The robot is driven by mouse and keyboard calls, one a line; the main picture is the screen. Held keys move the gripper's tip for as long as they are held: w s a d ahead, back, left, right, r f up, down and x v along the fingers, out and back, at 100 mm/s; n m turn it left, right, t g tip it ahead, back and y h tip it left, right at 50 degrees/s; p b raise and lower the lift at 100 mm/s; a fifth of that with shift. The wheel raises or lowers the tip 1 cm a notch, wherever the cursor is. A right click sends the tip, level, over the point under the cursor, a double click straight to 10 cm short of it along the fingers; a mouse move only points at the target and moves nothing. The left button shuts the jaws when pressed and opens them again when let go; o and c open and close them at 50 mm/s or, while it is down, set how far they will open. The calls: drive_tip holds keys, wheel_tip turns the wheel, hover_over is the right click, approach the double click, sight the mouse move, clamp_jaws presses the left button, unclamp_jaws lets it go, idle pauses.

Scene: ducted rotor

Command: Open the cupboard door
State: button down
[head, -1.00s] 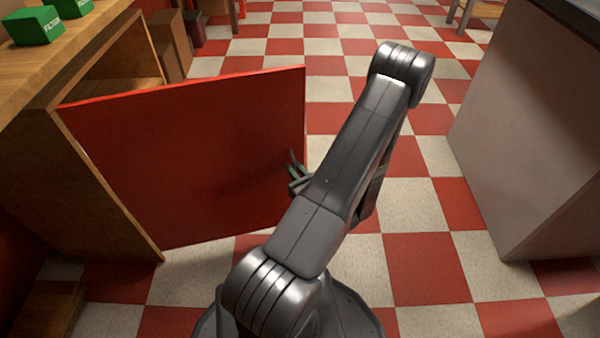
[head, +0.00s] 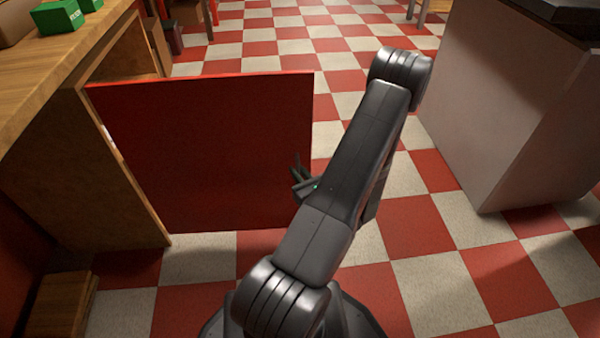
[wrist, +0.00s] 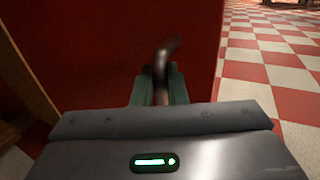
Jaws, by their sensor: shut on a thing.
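The red cupboard door (head: 205,150) stands swung out from the wooden cupboard (head: 110,130) on the left in the head view. A dark curved handle (wrist: 163,62) sticks out near the door's free edge in the wrist view. My gripper (head: 302,182) is at that free edge, partly hidden by my arm in the head view. In the wrist view its green-grey fingers (wrist: 160,88) are shut on the handle. The red door panel (wrist: 100,60) fills much of the wrist view behind them.
A wooden counter top (head: 60,65) with green boxes (head: 60,15) runs along the left. A grey-sided counter (head: 500,100) stands at the right. Wooden steps or blocks (head: 60,305) lie at the lower left. The checkered floor (head: 420,235) between is clear.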

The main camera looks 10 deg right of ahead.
drive_tip(key=shift+a, duration=0.1)
drive_tip(key=c, duration=1.5)
unclamp_jaws()
drive_tip(key=shift+a, duration=0.1)
drive_tip(key=shift+c, duration=0.2)
drive_tip(key=p+v, duration=0.2)
drive_tip(key=v, duration=1.1)
drive_tip(key=shift+s+d+p, duration=0.2)
drive_tip(key=shift+s+p, duration=0.15)
drive_tip(key=b+x, duration=0.2)
drive_tip(key=x, duration=1.1)
drive_tip(key=shift+w+b, duration=0.35)
drive_tip(key=shift+w, duration=0.05)
